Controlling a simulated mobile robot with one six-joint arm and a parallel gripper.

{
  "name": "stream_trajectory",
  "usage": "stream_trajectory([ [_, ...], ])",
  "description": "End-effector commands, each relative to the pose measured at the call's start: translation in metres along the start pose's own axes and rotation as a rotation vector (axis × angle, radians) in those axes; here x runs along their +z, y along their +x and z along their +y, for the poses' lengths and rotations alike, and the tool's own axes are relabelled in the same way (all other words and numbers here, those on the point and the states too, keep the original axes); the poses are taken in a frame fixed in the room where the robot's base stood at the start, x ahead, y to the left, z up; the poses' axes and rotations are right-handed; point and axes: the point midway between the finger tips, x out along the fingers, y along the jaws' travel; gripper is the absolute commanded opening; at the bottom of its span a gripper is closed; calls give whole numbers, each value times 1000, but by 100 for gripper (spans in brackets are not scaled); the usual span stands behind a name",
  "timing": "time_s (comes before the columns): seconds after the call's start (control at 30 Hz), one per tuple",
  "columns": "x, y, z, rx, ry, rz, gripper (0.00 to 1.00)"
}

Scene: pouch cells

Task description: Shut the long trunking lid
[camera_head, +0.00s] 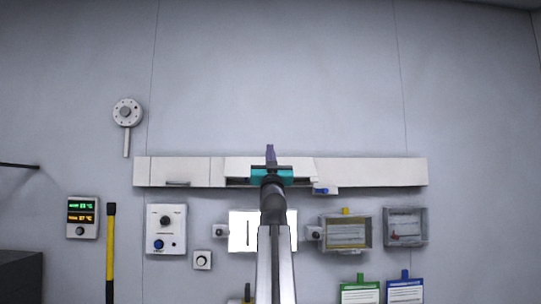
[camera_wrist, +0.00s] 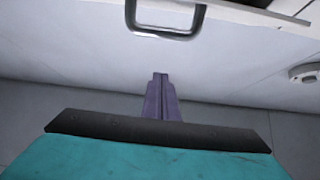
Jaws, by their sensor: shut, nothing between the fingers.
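The white trunking (camera_head: 375,171) runs level along the wall. Its long lid (camera_head: 305,167) is the paler middle section, standing out from the trunking with a dark gap along its lower edge, so it looks partly open. In the wrist view a white panel (camera_wrist: 80,50), apparently this lid, carries a dark loop handle (camera_wrist: 197,22). My gripper (camera_head: 270,150) is in front of the lid and hides its middle. Its purple fingers are together and empty, and in the wrist view the fingertips (camera_wrist: 160,76) point at the panel below the handle. Contact cannot be told.
A shorter section with a handle (camera_head: 178,183) is at the trunking's left. A small blue-ended part (camera_head: 325,189) sits under the lid's right end. Below are a control box (camera_head: 166,230), a bright panel (camera_head: 243,218) and clear-fronted boxes (camera_head: 346,232). The wall above is mostly clear.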

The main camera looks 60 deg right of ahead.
Motion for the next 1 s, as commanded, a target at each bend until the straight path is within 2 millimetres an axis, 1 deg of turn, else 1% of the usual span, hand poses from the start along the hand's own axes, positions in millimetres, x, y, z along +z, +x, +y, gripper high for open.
stream_trajectory([
  [0.03,0,6,0,0,0,0,0],
  [0.1,7,0,0,-1,1,-1,0],
  [0.33,24,-6,0,-1,0,-1,0],
  [0.53,35,-10,0,-1,0,-1,0],
  [0.7,38,-11,-1,-1,0,0,0],
  [1.0,38,-11,-1,-1,0,0,0],
])
